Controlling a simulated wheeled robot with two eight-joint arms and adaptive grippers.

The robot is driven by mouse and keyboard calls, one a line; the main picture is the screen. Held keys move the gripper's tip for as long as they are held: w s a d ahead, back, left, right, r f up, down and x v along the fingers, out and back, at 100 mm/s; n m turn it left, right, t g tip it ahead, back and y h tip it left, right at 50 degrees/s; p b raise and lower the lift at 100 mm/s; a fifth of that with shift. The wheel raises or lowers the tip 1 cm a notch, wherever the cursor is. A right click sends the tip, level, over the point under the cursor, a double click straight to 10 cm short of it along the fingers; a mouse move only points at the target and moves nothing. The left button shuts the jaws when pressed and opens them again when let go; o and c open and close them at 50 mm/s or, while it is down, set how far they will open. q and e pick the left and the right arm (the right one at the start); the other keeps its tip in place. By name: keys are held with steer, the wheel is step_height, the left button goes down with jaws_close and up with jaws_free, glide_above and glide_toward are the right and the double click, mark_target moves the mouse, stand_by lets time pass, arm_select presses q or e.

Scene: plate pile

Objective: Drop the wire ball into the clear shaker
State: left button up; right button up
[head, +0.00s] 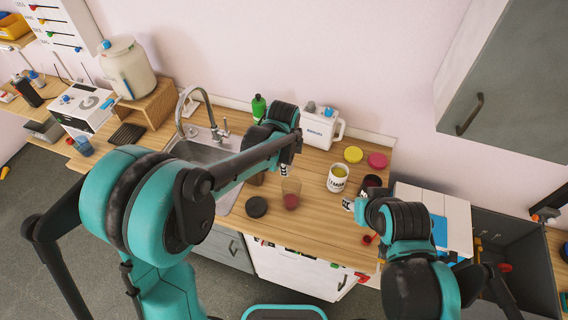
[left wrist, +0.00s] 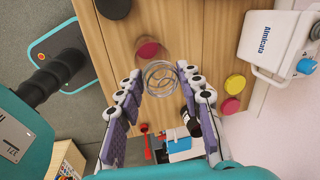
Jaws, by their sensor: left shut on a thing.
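The wire ball (left wrist: 160,78), a bundle of thin pale loops, is held between the fingertips of my left gripper (head: 285,168). In the head view I cannot make the ball out clearly. The clear shaker (head: 291,190) stands upright on the wooden counter, with something dark pink low inside. It also shows in the left wrist view (left wrist: 147,47), just beyond the ball, whose outline lies close to the shaker's rim. I cannot tell their height gap. My right gripper (head: 362,209) is low at the counter's right side, its fingers mostly hidden by its own arm.
A black round lid (head: 257,206) lies left of the shaker. A white mug (head: 337,178) stands to its right, with yellow (head: 353,154) and pink (head: 377,160) lids behind. A red scoop (head: 369,239) lies near the front edge.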

arm_select(q)
step_height(320, 180, down, 5)
steer(key=b, duration=0.3)
steer(key=shift+f, duration=0.15)
steer(key=o, duration=1)
step_height(320, 180, up, 12)
steer(key=s, duration=0.2)
steer(key=shift+s+a, duration=0.15)
steer(key=shift+a, duration=0.1)
steer(key=shift+f, duration=0.1)
steer(key=s+a+f+n+t+b, duration=0.5)
steer(key=s+a+f+n+b, duration=1.1)
steer(key=f+n+b, duration=0.3)
steer(key=shift+s+a+f+n, duration=0.25)
steer(key=shift+a+f+n, duration=0.1)
steer(key=shift+a+n, duration=0.35)
